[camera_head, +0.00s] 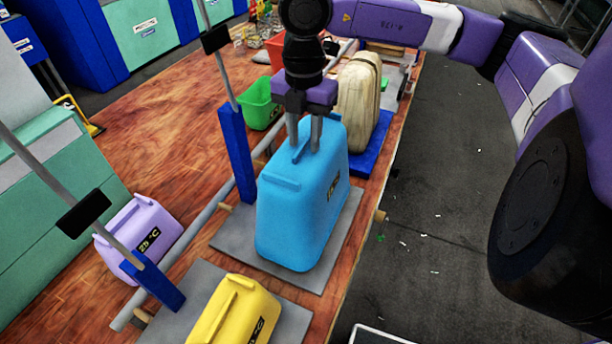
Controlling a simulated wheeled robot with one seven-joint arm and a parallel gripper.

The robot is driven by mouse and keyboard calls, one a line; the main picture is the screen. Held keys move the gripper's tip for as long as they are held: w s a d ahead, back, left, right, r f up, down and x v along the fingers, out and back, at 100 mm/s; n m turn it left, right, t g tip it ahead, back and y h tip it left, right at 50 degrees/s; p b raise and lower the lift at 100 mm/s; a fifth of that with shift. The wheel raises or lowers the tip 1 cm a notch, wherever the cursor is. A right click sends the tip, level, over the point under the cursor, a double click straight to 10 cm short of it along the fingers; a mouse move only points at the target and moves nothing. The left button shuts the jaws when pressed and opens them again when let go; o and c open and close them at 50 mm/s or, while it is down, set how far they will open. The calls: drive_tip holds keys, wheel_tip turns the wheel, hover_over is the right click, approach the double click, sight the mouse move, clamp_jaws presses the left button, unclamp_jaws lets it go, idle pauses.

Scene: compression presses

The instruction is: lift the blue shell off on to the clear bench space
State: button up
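The blue shell (295,215) is a tall rounded case with a dark label on its right side and a raised handle on top. It stands upright, seemingly resting on a grey plate (343,232) at the bench's front edge. My gripper (304,148) points down over the shell's top, with its two grey fingers at the handle, one to each side. I cannot tell whether they press on it. The finger ends are partly lost against the blue top.
Clear wooden bench (165,105) lies left, behind a long grey rail (205,212). A lilac shell (138,238) stands there. A yellow shell (237,312) is in front, a cream shell (357,100) behind, a green bin (259,103) behind left. A blue post (237,155) with a lever stands close left.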

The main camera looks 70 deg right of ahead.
clamp_jaws()
idle(1.4)
